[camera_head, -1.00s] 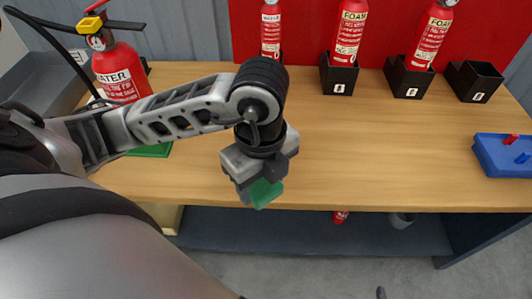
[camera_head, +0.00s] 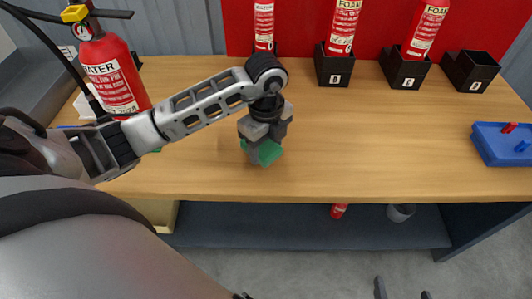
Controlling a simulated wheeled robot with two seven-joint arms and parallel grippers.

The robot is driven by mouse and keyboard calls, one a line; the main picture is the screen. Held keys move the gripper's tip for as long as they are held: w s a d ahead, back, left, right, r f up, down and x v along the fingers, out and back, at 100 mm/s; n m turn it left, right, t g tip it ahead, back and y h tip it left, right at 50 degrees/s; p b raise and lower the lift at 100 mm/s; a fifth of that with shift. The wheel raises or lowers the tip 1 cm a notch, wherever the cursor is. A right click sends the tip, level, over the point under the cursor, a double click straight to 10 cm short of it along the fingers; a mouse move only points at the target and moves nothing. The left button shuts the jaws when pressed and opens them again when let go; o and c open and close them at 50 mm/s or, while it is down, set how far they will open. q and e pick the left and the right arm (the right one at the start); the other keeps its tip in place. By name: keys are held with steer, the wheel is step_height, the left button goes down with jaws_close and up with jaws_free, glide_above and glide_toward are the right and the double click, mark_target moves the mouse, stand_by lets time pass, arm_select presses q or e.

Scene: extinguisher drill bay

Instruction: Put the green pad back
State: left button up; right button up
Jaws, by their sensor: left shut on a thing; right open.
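My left gripper (camera_head: 258,148) is shut on a small green pad (camera_head: 268,153) and points down over the wooden table, left of the middle. It hides part of the pad, and I cannot tell whether the pad touches the table. A sliver of another green piece (camera_head: 157,150) shows on the table behind my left arm, mostly hidden. Two dark fingertips of my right gripper (camera_head: 402,292) show at the bottom edge, apart and empty, in front of the table.
A large WATER extinguisher (camera_head: 115,78) with a hose stands at the left. Several smaller extinguishers stand along the red back panel (camera_head: 290,28), and an empty black holder (camera_head: 472,70) is at the right. A blue tray (camera_head: 497,148) lies right. The table's (camera_head: 380,150) middle right is clear.

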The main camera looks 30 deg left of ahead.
mark_target(266, 147)
arm_select(q)
step_height(266, 147, down, 3)
steer(key=shift+f, duration=0.1)
steer(key=shift+f, duration=0.2)
steer(key=o, duration=1)
steer(key=shift+c, duration=0.2)
steer(key=shift+w+r, duration=0.1)
steer(key=shift+r, duration=0.35)
step_height(266, 147, up, 12)
steer(key=shift+f+p, duration=0.25)
steer(key=shift+p, duration=0.05)
